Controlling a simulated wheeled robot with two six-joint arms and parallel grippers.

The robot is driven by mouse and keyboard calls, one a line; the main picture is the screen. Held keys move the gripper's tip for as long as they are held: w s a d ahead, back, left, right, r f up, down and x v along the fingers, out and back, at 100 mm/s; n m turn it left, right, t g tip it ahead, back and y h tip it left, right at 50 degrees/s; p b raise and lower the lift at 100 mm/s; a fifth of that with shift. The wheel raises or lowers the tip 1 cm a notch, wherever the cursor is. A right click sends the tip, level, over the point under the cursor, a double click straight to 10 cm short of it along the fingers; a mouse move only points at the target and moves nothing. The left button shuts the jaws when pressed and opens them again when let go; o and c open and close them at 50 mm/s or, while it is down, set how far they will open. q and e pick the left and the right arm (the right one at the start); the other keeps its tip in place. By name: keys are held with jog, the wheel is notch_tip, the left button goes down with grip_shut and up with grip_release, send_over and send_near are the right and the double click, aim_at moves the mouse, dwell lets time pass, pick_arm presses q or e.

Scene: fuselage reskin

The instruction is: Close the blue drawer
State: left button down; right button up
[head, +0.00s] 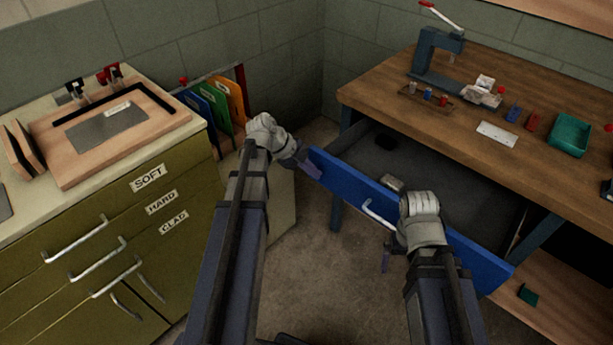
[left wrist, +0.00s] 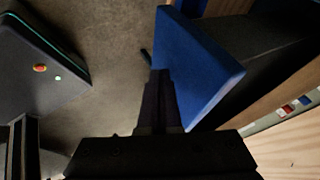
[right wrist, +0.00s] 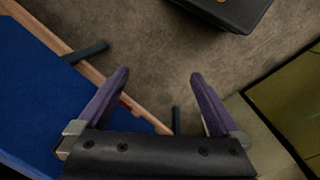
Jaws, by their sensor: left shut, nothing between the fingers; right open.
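The blue drawer (head: 350,182) is pulled out from under the wooden workbench, its dark interior showing behind the blue front. Its pale handle (head: 378,216) is partly hidden by my right arm. My left gripper (head: 312,169) is shut and empty at the left end of the blue front. In the left wrist view its fingers (left wrist: 160,85) lie over or beside the blue panel (left wrist: 195,65); I cannot tell whether they touch. My right gripper (head: 387,257) is low in front of the drawer. In the right wrist view it is open (right wrist: 158,78) and empty, with the blue front (right wrist: 40,95) to its left.
The workbench (head: 385,95) carries a blue press (head: 435,58), a green bin (head: 570,134) and small parts. An olive cabinet (head: 110,250) labelled SOFT, HARD and CLAD stands at left. Coloured folders (head: 215,105) stand behind it. Bare floor (head: 320,270) lies between cabinet and drawer.

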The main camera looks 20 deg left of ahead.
pick_arm(q)
jog(key=shift+w+d, duration=0.1)
jog(key=shift+w, duration=0.2)
send_over(361, 146)
jog(key=shift+s, duration=0.15)
jog(key=shift+w, duration=0.3)
jog(key=shift+w+r, duration=0.1)
dwell(0.5)
